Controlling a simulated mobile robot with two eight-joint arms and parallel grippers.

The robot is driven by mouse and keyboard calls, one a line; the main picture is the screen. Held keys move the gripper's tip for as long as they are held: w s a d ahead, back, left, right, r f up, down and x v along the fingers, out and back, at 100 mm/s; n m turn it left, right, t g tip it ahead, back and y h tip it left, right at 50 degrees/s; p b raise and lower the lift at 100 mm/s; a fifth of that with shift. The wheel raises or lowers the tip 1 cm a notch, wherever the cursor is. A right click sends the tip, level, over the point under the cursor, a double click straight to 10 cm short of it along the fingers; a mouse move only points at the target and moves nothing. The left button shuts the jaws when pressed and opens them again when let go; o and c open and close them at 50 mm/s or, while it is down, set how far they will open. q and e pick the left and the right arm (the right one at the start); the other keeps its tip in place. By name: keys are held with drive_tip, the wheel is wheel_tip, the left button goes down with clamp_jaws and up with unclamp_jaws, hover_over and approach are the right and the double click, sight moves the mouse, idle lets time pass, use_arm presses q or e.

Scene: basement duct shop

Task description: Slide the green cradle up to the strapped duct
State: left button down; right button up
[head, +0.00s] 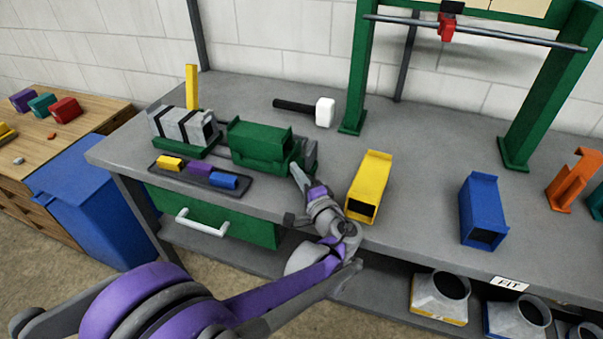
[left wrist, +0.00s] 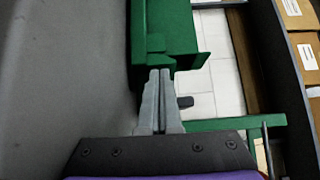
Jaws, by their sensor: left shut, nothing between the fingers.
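The green cradle (head: 258,136) sits on the grey bench, just right of the strapped duct (head: 181,124). The strapped duct is grey with black straps and rests on a green base. Only a narrow gap seems to show between the two. My left gripper (head: 299,172) is shut and empty at the cradle's right end. In the left wrist view its closed fingertips (left wrist: 160,74) meet or nearly meet the green cradle (left wrist: 165,32); contact is hard to tell. My right gripper is out of view.
A dark tray (head: 205,174) with yellow, purple and blue blocks lies in front. A white-headed mallet (head: 322,111) lies behind. A yellow duct (head: 370,186) and a blue duct (head: 482,210) stand to the right. A green frame (head: 361,65) rises at the back.

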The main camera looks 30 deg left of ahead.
sight(261, 157)
use_arm(q)
drive_tip(key=a, duration=0.2)
drive_tip(key=s+a, duration=0.1)
drive_tip(key=a, duration=0.2)
drive_tip(key=s+a, duration=0.1)
drive_tip(key=a, duration=0.1)
drive_tip(key=shift+a, duration=0.4)
drive_tip(key=shift+s+a, duration=0.1)
drive_tip(key=shift+a, duration=0.1)
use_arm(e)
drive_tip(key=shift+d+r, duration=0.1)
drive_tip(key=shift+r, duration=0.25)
use_arm(q)
drive_tip(key=shift+r, duration=0.1)
